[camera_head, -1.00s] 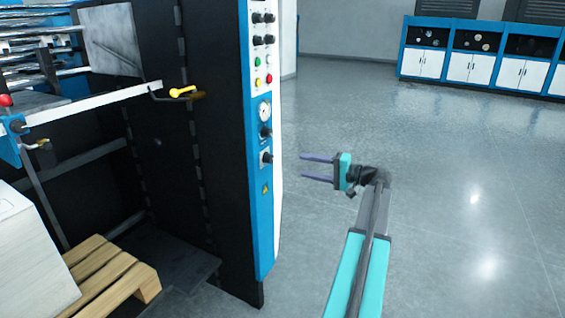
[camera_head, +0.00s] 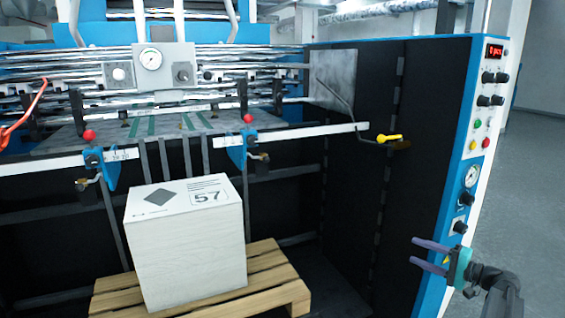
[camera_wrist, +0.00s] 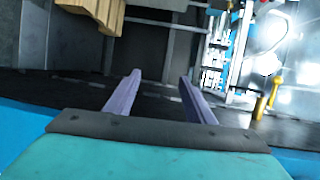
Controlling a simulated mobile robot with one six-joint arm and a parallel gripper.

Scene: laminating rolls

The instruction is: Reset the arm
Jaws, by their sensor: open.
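My gripper (camera_head: 431,255) is at the lower right in the head view, in front of the lower part of the blue control panel (camera_head: 481,110). Its two purple fingers point left and are apart, with nothing between them. The wrist view also shows the empty open fingers (camera_wrist: 158,90). My arm runs from the gripper to the bottom right corner of the head view. I cannot tell the exact gap between the fingers and the panel.
A laminating machine fills most of the head view. A white stack of sheets (camera_head: 190,250) marked 57 stands on a wooden pallet (camera_head: 265,290). A yellow-handled lever (camera_head: 388,138) sticks out near the machine's right side. Grey floor (camera_head: 535,190) is clear at right.

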